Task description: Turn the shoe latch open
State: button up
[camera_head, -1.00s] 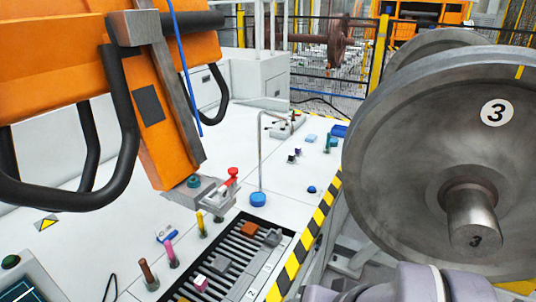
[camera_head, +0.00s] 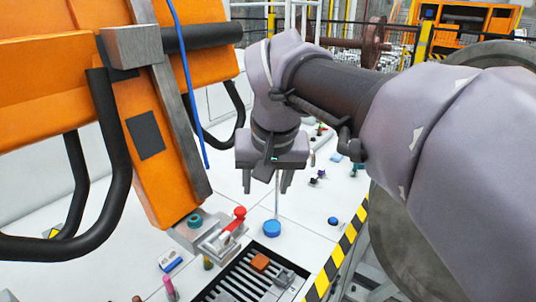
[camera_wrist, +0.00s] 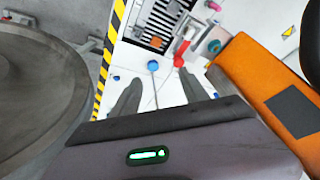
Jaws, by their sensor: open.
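The shoe latch appears to be the red-knobbed lever (camera_head: 237,216) on a grey metal shoe (camera_head: 208,238) at the lower end of the orange arm (camera_head: 150,150). In the wrist view the red latch (camera_wrist: 181,50) shows just beyond the fingertips, right of the middle. My gripper (camera_head: 266,184) hangs with its fingers downward, open and empty, above and to the right of the latch and apart from it. Its two fingers also show in the wrist view (camera_wrist: 158,82). Whether the latch is turned is too small to tell.
A blue round base (camera_head: 271,229) with a thin upright rod stands below my gripper. A slotted black tray (camera_head: 233,287) lies in front of the shoe. A large steel wheel (camera_head: 410,240) and a yellow-black striped edge (camera_head: 340,250) are at the right. Black hose loops hang from the orange arm.

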jog(key=n, duration=0.1)
send_near(240, 210)
jog(key=b+x, duration=0.6)
jog(key=x, duration=0.2)
jog(key=shift+w+f, duration=0.1)
grip_shut()
